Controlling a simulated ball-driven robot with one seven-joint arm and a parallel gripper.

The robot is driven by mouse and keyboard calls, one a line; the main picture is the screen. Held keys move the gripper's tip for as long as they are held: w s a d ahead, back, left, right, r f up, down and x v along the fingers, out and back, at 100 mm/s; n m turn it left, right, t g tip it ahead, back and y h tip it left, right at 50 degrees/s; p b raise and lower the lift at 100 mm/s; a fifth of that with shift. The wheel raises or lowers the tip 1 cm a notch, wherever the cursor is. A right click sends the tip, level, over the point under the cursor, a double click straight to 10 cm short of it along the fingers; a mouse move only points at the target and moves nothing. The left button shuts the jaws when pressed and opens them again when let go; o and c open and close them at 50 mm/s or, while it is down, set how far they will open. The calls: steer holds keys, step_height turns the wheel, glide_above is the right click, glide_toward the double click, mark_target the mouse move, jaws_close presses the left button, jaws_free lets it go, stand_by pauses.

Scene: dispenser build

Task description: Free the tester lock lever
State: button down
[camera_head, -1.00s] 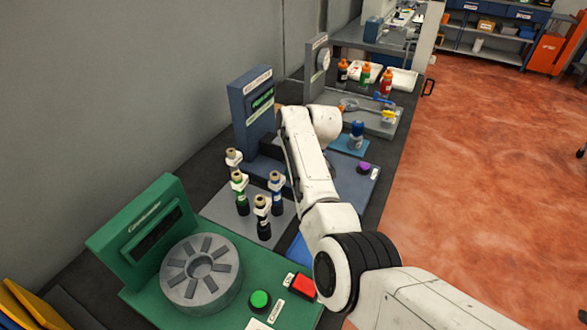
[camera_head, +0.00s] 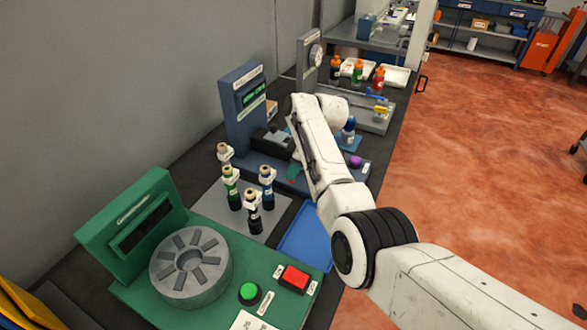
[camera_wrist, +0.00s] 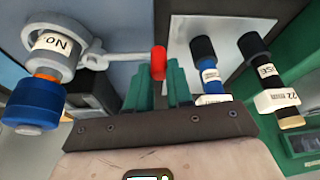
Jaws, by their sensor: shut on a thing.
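The tester (camera_head: 243,118) is a blue upright panel with a green display and a blue-grey base. A dark block (camera_head: 272,140) sits on its base. In the wrist view, the lock lever (camera_wrist: 128,58) is a pale grey rod with a red knob (camera_wrist: 158,62) at its end. Its other end meets a grey ring around a bottle (camera_wrist: 50,55) with a blue cap and an orange band. My gripper (camera_wrist: 158,88) has green fingers on both sides of the knob and is shut on the lever. In the head view my arm hides most of the gripper and the lever.
Several dark bottles (camera_head: 254,208) stand on a grey plate left of my arm. A blue tray (camera_head: 308,240) lies beside them. A blue bottle (camera_head: 348,130) and a purple button (camera_head: 355,160) are right of my arm. A green machine (camera_head: 125,225) stands in front.

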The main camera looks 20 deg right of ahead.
steer(key=c, duration=1.3)
jaws_free()
steer(key=shift+r, duration=0.1)
steer(key=v, duration=1)
steer(key=shift+r+b, duration=0.3)
steer(key=shift+b, duration=0.15)
steer(key=shift+s+d, duration=0.1)
